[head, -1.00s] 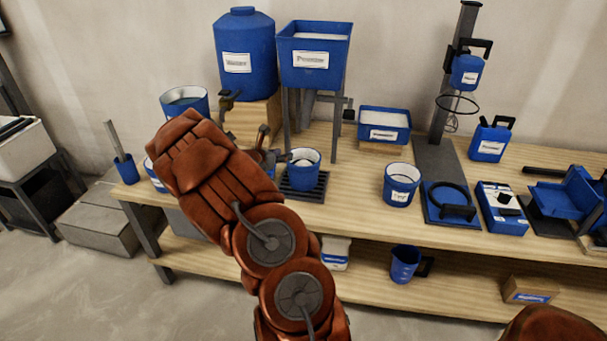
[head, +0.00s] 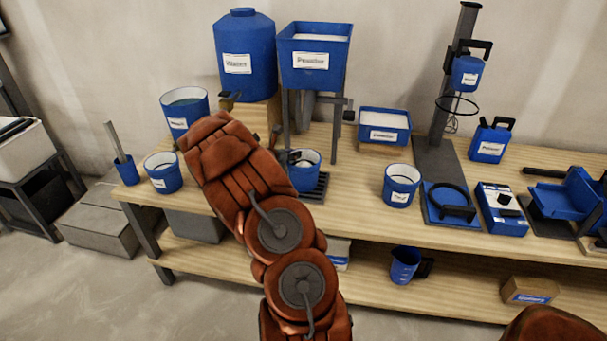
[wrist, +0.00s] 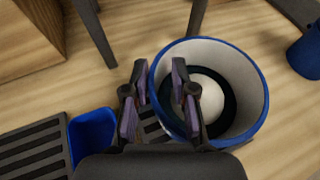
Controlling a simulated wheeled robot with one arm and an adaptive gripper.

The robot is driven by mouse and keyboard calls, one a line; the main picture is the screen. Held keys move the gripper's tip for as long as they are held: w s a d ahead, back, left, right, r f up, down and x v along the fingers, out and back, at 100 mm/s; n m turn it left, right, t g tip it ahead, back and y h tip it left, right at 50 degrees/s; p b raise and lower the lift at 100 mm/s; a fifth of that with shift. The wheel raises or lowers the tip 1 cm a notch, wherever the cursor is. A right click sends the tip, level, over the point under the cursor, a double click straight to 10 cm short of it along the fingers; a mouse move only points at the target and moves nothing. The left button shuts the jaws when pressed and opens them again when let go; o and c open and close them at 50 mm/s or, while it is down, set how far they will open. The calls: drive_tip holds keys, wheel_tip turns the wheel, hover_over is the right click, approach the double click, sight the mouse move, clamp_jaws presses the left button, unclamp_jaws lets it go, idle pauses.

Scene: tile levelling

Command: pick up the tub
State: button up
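A blue tub (head: 306,178) with a white inside and a label stands on a dark slatted grate (head: 318,188) below the powder hopper (head: 313,62). A round tub with a blue rim and white inner wall (wrist: 248,75) fills the right middle of the wrist view, with a pale mound at its dark bottom. My gripper (wrist: 159,76) is open at its near left rim. One finger is left of the rim and the other overlaps the tub's opening. I cannot tell whether they touch it. In the head view my arm hides most of the gripper.
Other blue tubs stand on the bench, at left (head: 163,178) and right of centre (head: 399,184). A water tank (head: 245,60) and the hopper's legs (wrist: 94,30) are close behind. Bare wood shows around the right tub.

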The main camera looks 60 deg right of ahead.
clamp_jaws()
idle(0.3)
drive_tip(key=shift+r, duration=0.1)
